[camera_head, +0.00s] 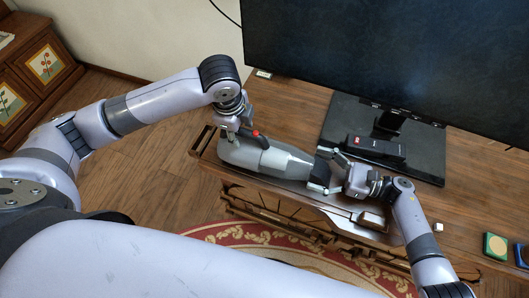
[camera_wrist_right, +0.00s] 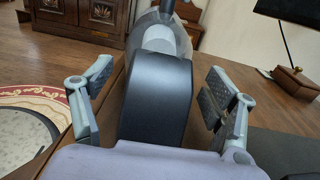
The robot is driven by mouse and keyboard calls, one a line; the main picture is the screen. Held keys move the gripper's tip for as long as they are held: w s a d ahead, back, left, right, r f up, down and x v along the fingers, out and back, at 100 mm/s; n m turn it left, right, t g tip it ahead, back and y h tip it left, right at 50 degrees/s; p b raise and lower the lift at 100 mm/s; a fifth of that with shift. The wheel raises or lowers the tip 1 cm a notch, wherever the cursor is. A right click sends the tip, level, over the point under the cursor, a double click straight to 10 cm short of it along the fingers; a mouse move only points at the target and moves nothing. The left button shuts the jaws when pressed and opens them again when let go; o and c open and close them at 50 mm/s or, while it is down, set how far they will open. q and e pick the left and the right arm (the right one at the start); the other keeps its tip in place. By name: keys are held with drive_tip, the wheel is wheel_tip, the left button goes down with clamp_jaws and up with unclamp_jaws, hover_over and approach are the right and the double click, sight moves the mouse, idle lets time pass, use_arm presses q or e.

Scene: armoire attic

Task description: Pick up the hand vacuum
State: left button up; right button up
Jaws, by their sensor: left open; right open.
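The hand vacuum (camera_head: 265,157) lies on its side near the front edge of the wooden table in the head view. It has a grey body, a dark end at the right and a red button near its black grip. My left gripper (camera_head: 232,132) is at the vacuum's left part, pointing down; its fingertips are partly hidden. My right gripper (camera_head: 328,172) is open around the vacuum's dark right end. In the right wrist view the dark end (camera_wrist_right: 157,100) stands between the two spread fingers of my right gripper (camera_wrist_right: 158,100), with a gap on each side.
A large monitor (camera_head: 400,60) stands behind on a black base (camera_head: 425,160), with a dark box-shaped object (camera_head: 375,147) on it. A small white cube (camera_head: 438,227) and a green-and-yellow item (camera_head: 495,246) lie at the right. A red patterned rug (camera_head: 225,236) is on the floor below.

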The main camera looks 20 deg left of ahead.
use_arm(q)
drive_tip(key=shift+w+f, duration=0.1)
drive_tip(key=shift+f, duration=0.35)
use_arm(e)
drive_tip(key=shift+a, duration=0.3)
use_arm(q)
clamp_jaws()
use_arm(e)
drive_tip(key=c, duration=1.1)
clamp_jaws()
use_arm(q)
drive_tip(key=shift+r, duration=0.15)
use_arm(e)
drive_tip(key=shift+r, duration=0.1)
